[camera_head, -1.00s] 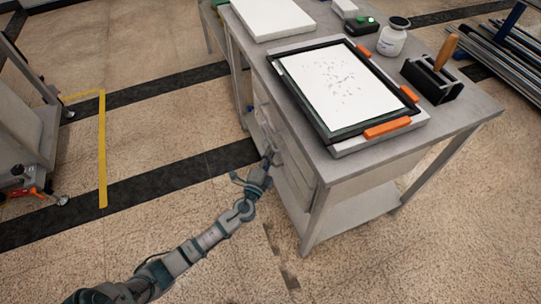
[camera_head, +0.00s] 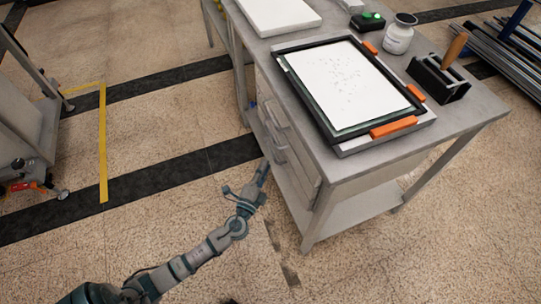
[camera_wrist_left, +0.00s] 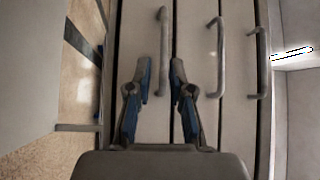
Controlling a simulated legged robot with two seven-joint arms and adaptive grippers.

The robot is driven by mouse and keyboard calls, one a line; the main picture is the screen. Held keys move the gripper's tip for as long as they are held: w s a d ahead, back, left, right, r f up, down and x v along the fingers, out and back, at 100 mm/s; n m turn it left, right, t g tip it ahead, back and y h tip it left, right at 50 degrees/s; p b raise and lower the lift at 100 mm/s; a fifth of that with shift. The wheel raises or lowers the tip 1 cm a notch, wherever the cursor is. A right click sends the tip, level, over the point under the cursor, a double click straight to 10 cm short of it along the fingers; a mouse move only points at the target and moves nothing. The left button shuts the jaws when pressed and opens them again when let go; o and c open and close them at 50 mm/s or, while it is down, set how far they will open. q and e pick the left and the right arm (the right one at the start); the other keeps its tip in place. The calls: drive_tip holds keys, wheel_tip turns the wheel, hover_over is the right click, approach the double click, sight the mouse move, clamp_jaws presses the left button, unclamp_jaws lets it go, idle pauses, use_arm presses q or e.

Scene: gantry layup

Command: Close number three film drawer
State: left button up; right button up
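The drawer unit under the bench shows several grey drawer fronts with bar handles (camera_head: 279,154) in the head view. In the left wrist view three handles stand upright: a left one (camera_wrist_left: 163,40), a middle one (camera_wrist_left: 217,50) and a right one (camera_wrist_left: 261,62). No drawer number is readable, and I cannot tell from here whether any drawer stands slightly out. My left gripper (camera_head: 263,170) is beside the drawer fronts, low down. In the wrist view its fingers (camera_wrist_left: 161,66) are apart, with the left handle in line between them; contact is not visible. My right gripper is out of view.
The bench top (camera_head: 463,118) carries a black-framed white sheet with orange clamps (camera_head: 394,127), a white jar (camera_head: 399,36) and a black holder (camera_head: 438,79). A bench leg (camera_head: 318,219) stands right of my arm. A grey cart (camera_head: 24,110) is at left. The floor between is clear.

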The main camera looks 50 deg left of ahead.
use_arm(q)
drive_tip(key=v, duration=0.5)
idle(0.3)
